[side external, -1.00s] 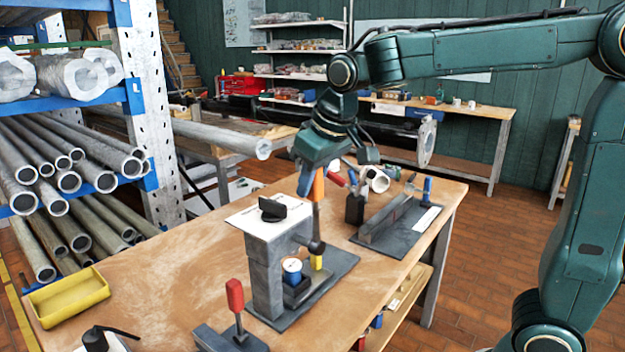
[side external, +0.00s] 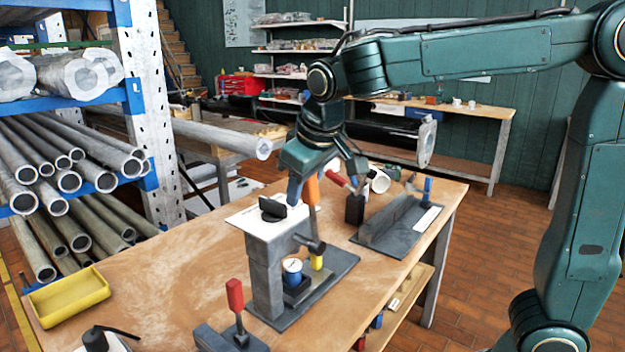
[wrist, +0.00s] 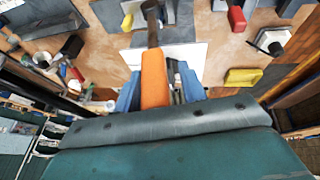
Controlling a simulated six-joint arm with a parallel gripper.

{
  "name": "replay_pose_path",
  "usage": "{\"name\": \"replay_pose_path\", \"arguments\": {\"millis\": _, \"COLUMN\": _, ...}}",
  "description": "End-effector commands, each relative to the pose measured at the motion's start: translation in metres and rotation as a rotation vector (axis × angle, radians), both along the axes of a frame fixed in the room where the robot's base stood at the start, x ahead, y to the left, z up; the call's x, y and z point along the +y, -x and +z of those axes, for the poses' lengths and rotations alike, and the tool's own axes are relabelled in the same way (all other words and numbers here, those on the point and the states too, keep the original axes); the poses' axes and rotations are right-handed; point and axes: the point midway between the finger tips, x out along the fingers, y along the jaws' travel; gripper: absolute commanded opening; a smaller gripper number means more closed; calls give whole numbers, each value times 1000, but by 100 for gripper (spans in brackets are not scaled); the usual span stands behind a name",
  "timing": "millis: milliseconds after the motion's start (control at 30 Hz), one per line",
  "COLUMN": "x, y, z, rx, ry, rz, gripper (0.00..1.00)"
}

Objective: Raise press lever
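The press (side external: 268,270) is a grey column on a dark base plate at the front of the workbench. Its lever has a dark rod and an orange handle (side external: 312,191). The lever stands nearly upright from a dark hub (side external: 317,246) at the column's right side. My gripper (side external: 297,190) is at the handle. In the wrist view, the orange handle (wrist: 154,78) lies between my blue fingers (wrist: 161,92). It is close to the left finger, with a narrow gap showing toward the right one. The gripper looks open around it; contact is hard to tell.
Under the press are a round gauge-like part (side external: 292,267) and a yellow piece (side external: 317,261). A red-handled clamp (side external: 235,295) stands in front, a yellow tray (side external: 68,297) at left. A dark fixture (side external: 390,222) lies at right. The bench's left-middle is clear.

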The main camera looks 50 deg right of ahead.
Motion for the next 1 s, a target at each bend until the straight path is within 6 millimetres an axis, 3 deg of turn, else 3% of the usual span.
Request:
{"name": "replay_pose_path", "arguments": {"millis": 533, "x": 1, "y": 4, "z": 9, "rx": -3, "ry": -1, "rz": -4, "gripper": 45}}
{"name": "replay_pose_path", "arguments": {"millis": 1000, "x": 11, "y": 25, "z": 61, "rx": -4, "ry": 0, "rz": -3, "gripper": 45}}
